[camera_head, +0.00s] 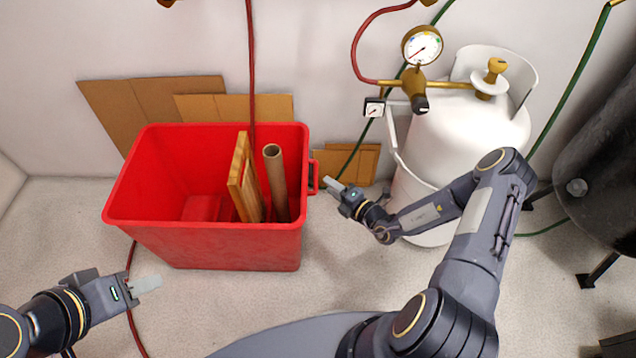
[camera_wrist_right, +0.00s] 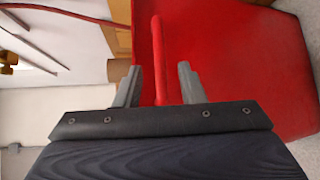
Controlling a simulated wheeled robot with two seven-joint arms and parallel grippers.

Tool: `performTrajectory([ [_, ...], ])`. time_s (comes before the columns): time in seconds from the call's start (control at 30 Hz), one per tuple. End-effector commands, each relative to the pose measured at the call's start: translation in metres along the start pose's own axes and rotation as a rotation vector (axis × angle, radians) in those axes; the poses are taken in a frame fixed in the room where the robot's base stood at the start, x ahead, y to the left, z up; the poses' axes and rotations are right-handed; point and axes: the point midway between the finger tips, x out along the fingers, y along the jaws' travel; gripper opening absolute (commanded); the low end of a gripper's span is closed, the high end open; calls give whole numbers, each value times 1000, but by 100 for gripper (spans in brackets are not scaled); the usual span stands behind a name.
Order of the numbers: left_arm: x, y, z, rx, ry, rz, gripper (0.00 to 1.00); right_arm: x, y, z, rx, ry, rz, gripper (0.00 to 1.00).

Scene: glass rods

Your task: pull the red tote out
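The red tote (camera_head: 180,245) stands upright on the floor near the back wall, in the left half of the head view. A wooden board (camera_head: 240,180) and a cardboard tube (camera_head: 275,185) lean inside it. A red bar handle (camera_head: 313,178) sticks out from its right side. My right gripper (camera_head: 333,185) is just right of this handle. In the right wrist view its open fingers stand on either side of the handle (camera_wrist_right: 159,60), with gaps showing. My left gripper (camera_head: 146,284) is in front of the tote's left part, apart from it; its finger opening is unclear.
Cardboard sheets (camera_head: 110,100) lean on the wall behind the tote. A white gas cylinder (camera_head: 460,130) with a gauge (camera_head: 422,46) stands right. A dark tank (camera_head: 600,165) is at far right. A red hose (camera_head: 134,325) lies on the floor left. Floor before the tote is mostly clear.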

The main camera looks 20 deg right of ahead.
Motion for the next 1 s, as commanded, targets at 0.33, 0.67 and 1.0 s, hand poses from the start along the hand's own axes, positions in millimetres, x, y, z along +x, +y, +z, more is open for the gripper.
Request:
performTrajectory([
  [0.33, 14, -6, 7, 0, 0, 0, 36, 50, -1, -1, -5, 3, 1, 36],
  [0.67, 15, -7, 7, 0, 0, 0, 36, 57, 0, -1, -4, 3, 0, 36],
  [1.0, 15, -7, 7, 0, 0, 0, 36, 57, 0, -1, -5, 3, 0, 0],
])
